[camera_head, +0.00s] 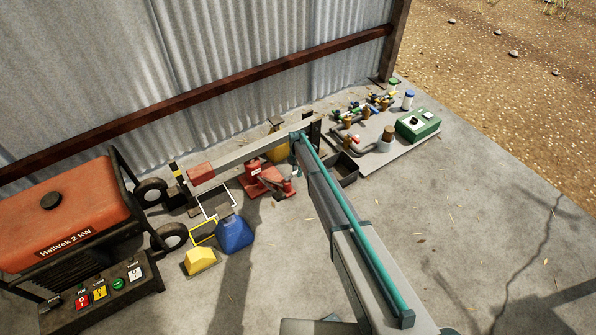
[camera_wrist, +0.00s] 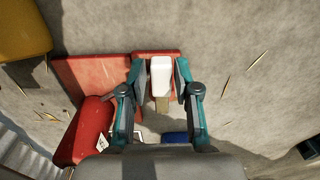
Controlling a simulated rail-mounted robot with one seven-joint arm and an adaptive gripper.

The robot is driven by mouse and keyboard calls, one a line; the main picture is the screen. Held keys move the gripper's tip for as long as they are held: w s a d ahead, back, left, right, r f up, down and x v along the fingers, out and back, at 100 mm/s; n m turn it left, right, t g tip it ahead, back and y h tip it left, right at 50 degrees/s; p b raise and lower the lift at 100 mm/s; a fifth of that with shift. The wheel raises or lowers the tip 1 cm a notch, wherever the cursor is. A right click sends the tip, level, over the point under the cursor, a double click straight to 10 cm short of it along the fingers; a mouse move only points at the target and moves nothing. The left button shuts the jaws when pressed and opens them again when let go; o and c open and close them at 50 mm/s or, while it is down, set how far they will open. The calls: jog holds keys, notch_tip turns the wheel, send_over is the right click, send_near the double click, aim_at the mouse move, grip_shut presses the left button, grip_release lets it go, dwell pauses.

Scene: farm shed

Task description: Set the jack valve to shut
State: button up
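The red jack (camera_head: 268,180) stands on the concrete floor near the wall, partly hidden. In the wrist view its red base (camera_wrist: 95,78) lies below my gripper (camera_wrist: 160,76), with a red cylinder (camera_wrist: 92,125) at left.
A red-tipped grey bar (camera_head: 245,153) crosses above the jack. A dark tray (camera_head: 346,171), pipe fittings (camera_head: 370,105) and a green box (camera_head: 417,124) are right. Floor at right is clear.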

jog(key=shift+o, duration=0.9)
jog(key=shift+r, duration=0.1)
notch_tip(320, 180, up, 12)
